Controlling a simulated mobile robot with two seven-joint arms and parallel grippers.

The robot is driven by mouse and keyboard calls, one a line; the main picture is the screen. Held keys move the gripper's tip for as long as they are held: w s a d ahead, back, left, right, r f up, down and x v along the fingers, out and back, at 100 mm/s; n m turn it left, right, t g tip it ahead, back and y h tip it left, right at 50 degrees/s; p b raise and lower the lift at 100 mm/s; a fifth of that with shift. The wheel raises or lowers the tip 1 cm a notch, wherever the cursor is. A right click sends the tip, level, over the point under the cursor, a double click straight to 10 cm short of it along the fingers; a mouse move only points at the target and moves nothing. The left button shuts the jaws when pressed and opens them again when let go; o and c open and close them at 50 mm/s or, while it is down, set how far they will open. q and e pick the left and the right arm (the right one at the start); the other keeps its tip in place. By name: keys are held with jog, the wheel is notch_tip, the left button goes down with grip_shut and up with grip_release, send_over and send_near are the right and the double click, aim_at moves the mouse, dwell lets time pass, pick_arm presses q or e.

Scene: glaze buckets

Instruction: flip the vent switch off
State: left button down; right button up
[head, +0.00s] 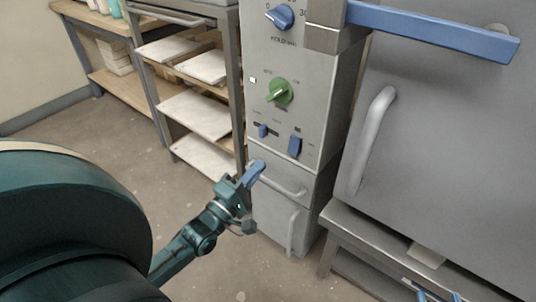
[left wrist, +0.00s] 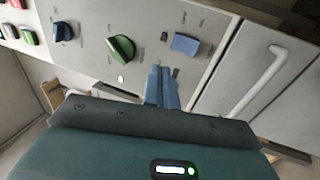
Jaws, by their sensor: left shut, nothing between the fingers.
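A grey control panel (head: 292,95) carries a larger blue switch (head: 295,146) at its lower right and a smaller blue switch (head: 263,131) to its left. Their labels are too small to read, so I cannot tell which is the vent switch. My left gripper (head: 258,166) is shut and empty, just in front of and below the switches. In the left wrist view the shut fingers (left wrist: 160,88) point at the panel, apart from the larger blue switch (left wrist: 185,43); the smaller switch is not clearly visible there. Two blue fingertips of my right gripper (head: 440,297) show apart at the bottom edge.
A green knob (head: 279,91) and a blue dial (head: 280,17) sit higher on the panel. Handles (head: 291,232) project from the cabinet below. A large grey door (head: 450,130) with a blue bar (head: 440,30) stands at right. A shelf rack (head: 195,112) stands at left.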

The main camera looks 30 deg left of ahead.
pick_arm(q)
jog(key=shift+s+a+r, duration=0.1)
jog(key=shift+s+r, duration=0.05)
jog(key=shift+s, duration=1.3)
pick_arm(e)
jog(key=shift+d+g, duration=0.1)
jog(key=shift+g, duration=0.2)
